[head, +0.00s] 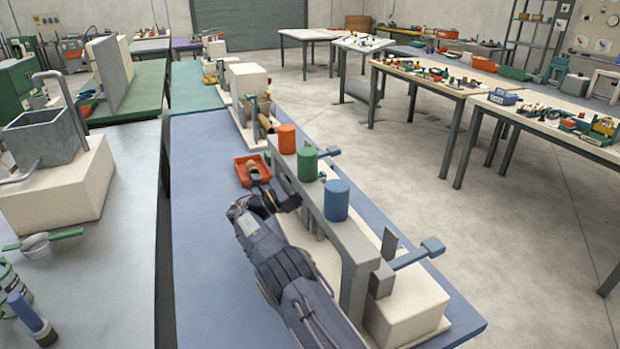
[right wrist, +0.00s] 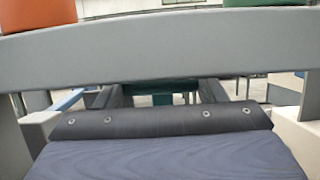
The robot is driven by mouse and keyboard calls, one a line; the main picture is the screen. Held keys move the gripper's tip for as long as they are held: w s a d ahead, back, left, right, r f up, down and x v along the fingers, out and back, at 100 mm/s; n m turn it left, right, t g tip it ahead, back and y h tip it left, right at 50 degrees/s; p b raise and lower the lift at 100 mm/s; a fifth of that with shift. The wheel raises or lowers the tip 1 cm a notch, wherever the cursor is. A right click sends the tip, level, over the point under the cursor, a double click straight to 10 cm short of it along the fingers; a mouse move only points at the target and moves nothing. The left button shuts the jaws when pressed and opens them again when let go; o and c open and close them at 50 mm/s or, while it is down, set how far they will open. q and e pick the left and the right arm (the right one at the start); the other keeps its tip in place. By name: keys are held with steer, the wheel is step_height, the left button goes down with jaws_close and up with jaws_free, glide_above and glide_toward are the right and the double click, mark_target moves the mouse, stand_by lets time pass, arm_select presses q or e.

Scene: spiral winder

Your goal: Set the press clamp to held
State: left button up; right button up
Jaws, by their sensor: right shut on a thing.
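A grey press-like frame stands on the blue bench; its long beam (head: 328,210) carries an orange cylinder (head: 287,139), a green cylinder (head: 307,164) and a blue cylinder (head: 336,200). Blue levers stick out on its right side, a near one (head: 420,252) and a far one (head: 329,152). I cannot tell which part is the press clamp. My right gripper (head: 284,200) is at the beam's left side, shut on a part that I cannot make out. In the right wrist view its fingers reach under the beam (right wrist: 160,48). My left gripper is not in view.
A red tray (head: 249,180) with a tan piece in it lies just beyond my right gripper. A cream block (head: 405,310) stands at the frame's near end. The blue bench top (head: 205,250) is clear to the left. A grey box (head: 45,137) stands on the left table.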

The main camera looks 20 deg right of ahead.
steer(key=d+b, duration=0.1)
steer(key=d, duration=0.6)
steer(key=shift+s+f, duration=0.2)
steer(key=o, duration=1.4)
steer(key=shift+a, duration=0.1)
steer(key=b+v, duration=0.2)
steer(key=v, duration=0.5)
steer(key=shift+a+f, duration=0.2)
steer(key=shift+a, duration=0.15)
